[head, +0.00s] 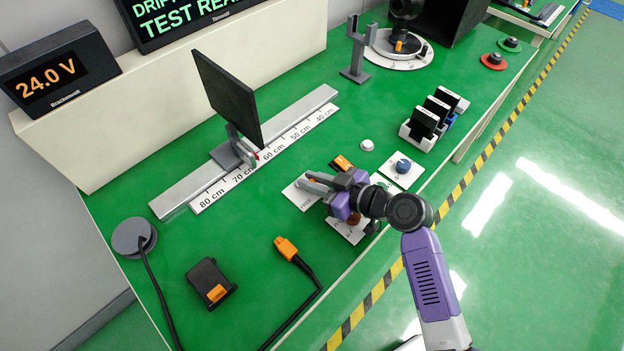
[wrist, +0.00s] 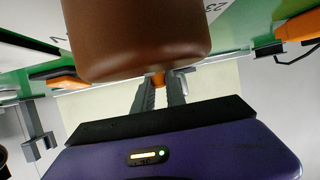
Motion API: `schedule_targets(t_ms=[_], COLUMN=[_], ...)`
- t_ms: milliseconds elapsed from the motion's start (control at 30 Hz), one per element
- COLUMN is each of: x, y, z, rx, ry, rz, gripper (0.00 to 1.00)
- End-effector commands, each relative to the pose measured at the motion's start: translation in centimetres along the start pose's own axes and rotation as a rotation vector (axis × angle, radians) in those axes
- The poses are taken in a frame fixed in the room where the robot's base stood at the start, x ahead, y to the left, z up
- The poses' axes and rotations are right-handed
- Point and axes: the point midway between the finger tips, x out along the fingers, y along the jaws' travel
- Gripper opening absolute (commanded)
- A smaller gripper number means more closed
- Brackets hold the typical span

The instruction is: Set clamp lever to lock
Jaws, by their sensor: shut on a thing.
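My gripper (head: 304,181) is low over the near part of the green bench in the head view, its grey fingers pointing left above a white plate (head: 297,198). In the wrist view the fingers are closed on a small orange part (wrist: 158,80). I cannot tell for certain whether this is the clamp lever, as a large brown rounded piece (wrist: 138,38) hides most of it. A brown knob (head: 354,218) shows beside my gripper in the head view. A carriage (head: 232,152) with a small red part sits on the rail, apart from my gripper.
A black screen (head: 228,98) stands on the rail. An orange-and-black piece (head: 342,163) and a blue knob (head: 403,166) are close to my gripper. An orange plug (head: 286,248) and a black box (head: 208,283) lie nearer the front left. Bare bench surrounds them.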

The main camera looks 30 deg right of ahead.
Motion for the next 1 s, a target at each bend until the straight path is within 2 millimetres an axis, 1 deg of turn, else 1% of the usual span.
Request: schedule_targets(t_ms=[133,267,500,867,900,967,1000], x=[0.17,0.36,0.31,0.16,0.16,0.15,0.15], y=[0.18,0.47,0.71,0.7,0.7,0.69,0.69], z=[0.24,0.4,0.11,-0.08,-0.08,-0.08,-0.08], rx=[-0.008,-0.031,-0.068,-0.073,-0.073,-0.073,-0.073], ry=[0.001,0.003,0.001,0.0,0.0,0.0,0.0], rz=[-0.017,-0.07,-0.163,-0.175,-0.175,-0.175,-0.175], gripper=[0.0,0.0,0.0,0.0,0.24,0.36,0.38])
